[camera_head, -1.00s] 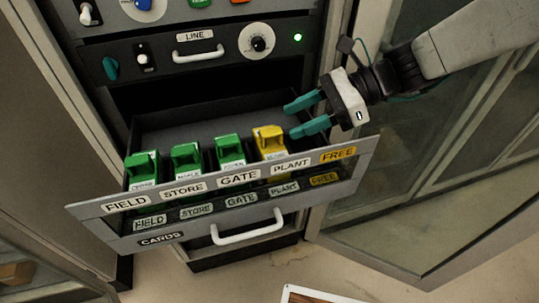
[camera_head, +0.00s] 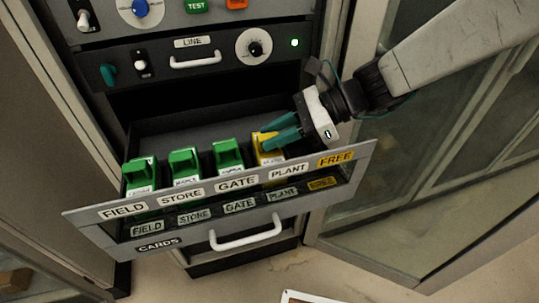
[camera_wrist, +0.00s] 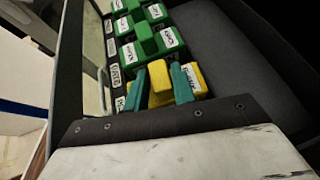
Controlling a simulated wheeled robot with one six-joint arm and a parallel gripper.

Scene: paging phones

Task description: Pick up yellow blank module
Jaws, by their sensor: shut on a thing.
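The yellow blank module (camera_head: 268,158) sits in the open card drawer, behind the label PLANT, at the right end of the row of modules. My gripper (camera_head: 270,137) reaches in from the right with its teal fingers at the module's top. In the wrist view, the two fingers of my gripper (camera_wrist: 158,88) stand on either side of the raised part of the yellow module (camera_wrist: 160,78), shut on it. The fingers partly cover the module in the head view.
Several green modules (camera_head: 185,165) stand in the drawer to the left of the yellow one. The drawer front (camera_head: 90,218) carries labels and a white handle (camera_head: 247,232). The space behind label FREE (camera_head: 335,158) looks empty. A glass-paned door (camera_head: 420,190) stands at the right.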

